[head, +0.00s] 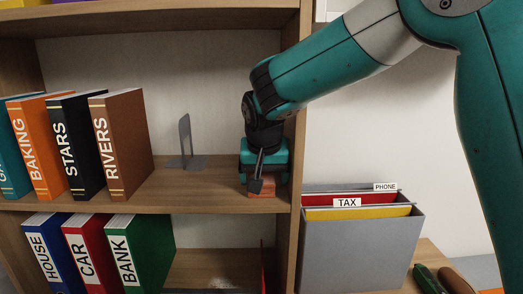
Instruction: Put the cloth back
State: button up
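A small reddish-orange item (265,191), possibly the folded cloth, rests on the upper shelf at its right end, beside the upright panel. Its shape is mostly hidden, so I cannot tell for sure what it is. My gripper (257,184) points down right over it, with a dark finger in front of it. The fingers overlap the item in this view, and I cannot tell whether they are closed on it.
Binders such as RIVERS (121,145) and a grey bookend (185,145) stand left of my gripper. A whitish dusty patch (222,282) lies on the lower shelf, right of the BANK binder (140,250). A grey file box (350,255) stands right of the shelf unit.

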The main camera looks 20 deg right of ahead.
jog(key=b+v, duration=0.1)
jog(key=v, duration=1)
jog(key=shift+a, duration=0.15)
jog(key=s+a+f+n+g+y+b, duration=0.1)
jog(key=s+f+n, duration=0.4)
jog(key=s, duration=0.7)
jog(key=s+a+f+n+g+y+b, duration=0.2)
jog(key=s+f+n+y+b, duration=0.1)
jog(key=s+f, duration=0.7)
jog(key=shift+s+f+n+g+y, duration=0.2)
jog(key=shift+s+n+g+y, duration=0.2)
jog(key=shift+s+n+y, duration=0.5)
jog(key=shift+s, duration=0.2)
